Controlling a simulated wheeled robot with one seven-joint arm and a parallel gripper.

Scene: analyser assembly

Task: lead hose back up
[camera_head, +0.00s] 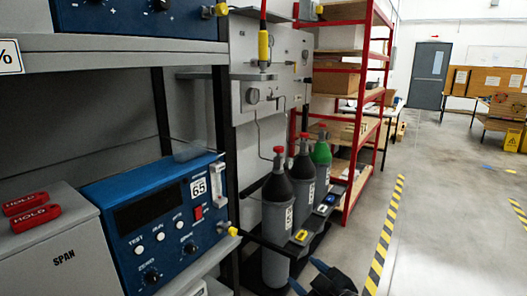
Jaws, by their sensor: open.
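The blue analyser (160,215) stands on the shelf at the left, with a dark display, several knobs, a red switch and a "65" label. A yellow fitting (233,231) sticks out at its lower right corner. A short red hose piece (263,10) enters from the top edge, above a yellow fitting (263,46) in front of the wall panel. Where this red piece leads above is out of view. Thin grey lines run from the panel down towards the gas bottles. My gripper (309,277) is at the bottom edge, open, with blue-tipped fingers and nothing visible between them.
A grey SPAN box (50,245) carries red HOLD tags.

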